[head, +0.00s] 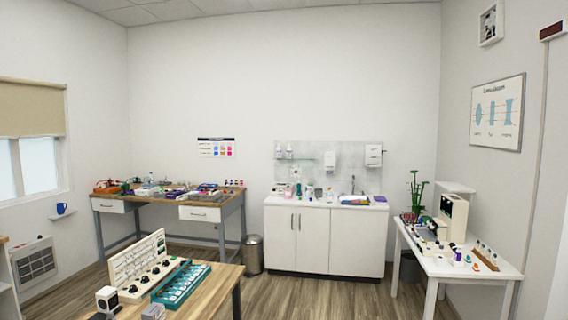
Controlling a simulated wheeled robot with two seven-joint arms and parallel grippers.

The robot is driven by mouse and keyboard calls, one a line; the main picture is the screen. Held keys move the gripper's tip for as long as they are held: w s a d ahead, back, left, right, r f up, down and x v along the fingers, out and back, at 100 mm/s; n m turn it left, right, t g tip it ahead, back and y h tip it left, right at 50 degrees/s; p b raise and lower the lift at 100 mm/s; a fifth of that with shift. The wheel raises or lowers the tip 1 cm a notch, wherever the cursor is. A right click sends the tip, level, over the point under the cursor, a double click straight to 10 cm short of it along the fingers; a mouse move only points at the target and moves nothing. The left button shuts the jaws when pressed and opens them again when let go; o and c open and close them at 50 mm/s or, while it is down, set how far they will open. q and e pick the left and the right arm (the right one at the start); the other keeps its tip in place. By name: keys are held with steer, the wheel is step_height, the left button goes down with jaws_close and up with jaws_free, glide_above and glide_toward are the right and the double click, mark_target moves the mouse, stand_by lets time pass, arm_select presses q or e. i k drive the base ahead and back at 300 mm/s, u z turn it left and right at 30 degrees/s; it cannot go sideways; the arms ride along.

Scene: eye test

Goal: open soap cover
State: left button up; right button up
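Two white wall-mounted dispensers hang above the white sink cabinet (325,245) at the back wall. The smaller dispenser (330,160) is on the left, and the larger dispenser (373,155) is on the right. Both look closed from here, but they are too small to tell which one holds soap or how its cover sits. Small bottles (283,152) stand on a glass shelf to their left. Neither of my grippers is in view.
A wooden table (216,290) with a teal tray (181,284) stands in the left foreground. A workbench (200,212) is at the back left, with a bin (252,255) beside it. A white table (470,272) is at the right. The floor before the cabinet is clear.

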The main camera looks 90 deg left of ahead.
mark_target(329, 164)
steer(key=u, duration=2.45)
steer(key=i, duration=0.7)
steer(key=z, duration=0.3)
steer(key=i, duration=4.1)
steer(key=u, duration=0.8)
steer(key=i, duration=1.95)
steer(key=u, duration=0.5)
